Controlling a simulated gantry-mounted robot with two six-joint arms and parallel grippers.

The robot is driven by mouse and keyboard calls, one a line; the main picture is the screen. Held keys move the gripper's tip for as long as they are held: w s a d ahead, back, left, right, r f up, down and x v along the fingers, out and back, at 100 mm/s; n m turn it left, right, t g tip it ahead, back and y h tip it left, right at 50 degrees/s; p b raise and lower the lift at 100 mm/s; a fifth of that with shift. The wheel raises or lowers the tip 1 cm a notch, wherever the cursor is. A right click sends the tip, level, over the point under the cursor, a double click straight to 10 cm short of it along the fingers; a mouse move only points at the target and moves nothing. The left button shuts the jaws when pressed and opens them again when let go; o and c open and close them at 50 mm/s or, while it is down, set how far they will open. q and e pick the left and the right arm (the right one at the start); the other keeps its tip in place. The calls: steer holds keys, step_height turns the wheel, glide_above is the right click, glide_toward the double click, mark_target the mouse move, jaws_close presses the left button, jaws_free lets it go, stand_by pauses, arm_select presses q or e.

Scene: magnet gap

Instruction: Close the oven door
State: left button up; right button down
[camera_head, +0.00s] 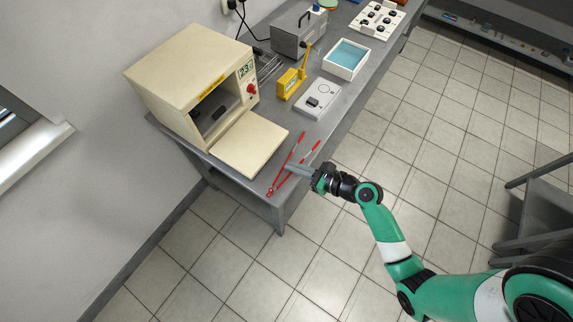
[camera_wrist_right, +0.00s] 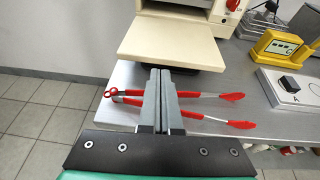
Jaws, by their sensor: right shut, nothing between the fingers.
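The cream oven (camera_head: 185,80) stands at the left end of the grey bench. Its door (camera_head: 250,145) is open and lies flat, folded down toward the front; the dark inside of the oven shows behind it. In the right wrist view the door (camera_wrist_right: 172,45) lies just beyond my fingertips. My right gripper (camera_head: 292,167) is shut and empty, over the red tongs near the bench's front edge, apart from the door. Its two fingers (camera_wrist_right: 160,75) are pressed together in the right wrist view. My left gripper is not in view.
Red-handled tongs (camera_head: 287,163) lie on the bench under my right gripper. A yellow meter (camera_head: 291,82), a white scale-like device (camera_head: 318,98) and a blue-lined tray (camera_head: 346,59) stand farther along. The floor in front is clear.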

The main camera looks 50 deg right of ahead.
mark_target(275, 166)
steer(key=shift+m+h, duration=0.3)
steer(key=f, duration=0.1)
steer(key=s+f, duration=0.1)
steer(key=f, duration=0.1)
steer(key=shift+s+d+f+b, duration=0.2)
steer(key=shift+d+f+b, duration=0.1)
steer(key=shift+d+f, duration=0.1)
steer(key=shift+w+d+r, duration=0.1)
steer(key=shift+d+r, duration=0.05)
steer(key=shift+d, duration=0.05)
steer(key=shift+w+d+r, duration=0.1)
steer(key=shift+r, duration=0.05)
steer(key=b+x, duration=0.2)
steer(key=x, duration=0.6)
steer(key=shift+w+f+b, duration=0.2)
steer(key=shift+f+b, duration=0.05)
steer(key=shift+b, duration=0.15)
steer(key=shift+w+f, duration=0.15)
steer(key=shift+w, duration=0.5)
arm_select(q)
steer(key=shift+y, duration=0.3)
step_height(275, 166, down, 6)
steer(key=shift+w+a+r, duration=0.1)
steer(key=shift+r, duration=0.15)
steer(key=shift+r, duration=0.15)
